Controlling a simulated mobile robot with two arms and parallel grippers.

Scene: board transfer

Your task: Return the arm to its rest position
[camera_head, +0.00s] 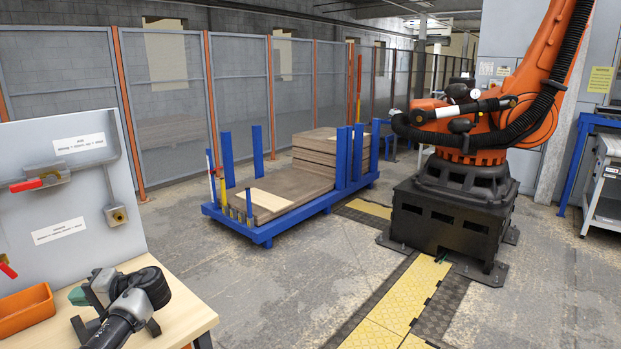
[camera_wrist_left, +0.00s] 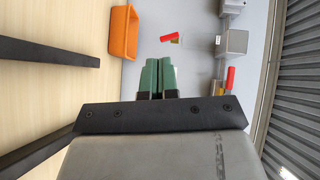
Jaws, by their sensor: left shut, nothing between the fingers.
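My left gripper (camera_head: 78,296) shows at the lower left of the head view, over the wooden workbench (camera_head: 183,318). Its arm comes in from the bottom edge, and the dark wrist hides part of the gripper. In the left wrist view the two green fingers of the left gripper (camera_wrist_left: 159,74) lie side by side, shut, with nothing between them. They point toward the grey panel (camera_wrist_left: 188,75). My right gripper is in neither view.
An orange bin (camera_head: 26,311) stands on the workbench beside the gripper. Beyond, a blue cart (camera_head: 262,232) holds stacked boards (camera_head: 318,157), near an orange robot arm (camera_head: 468,145).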

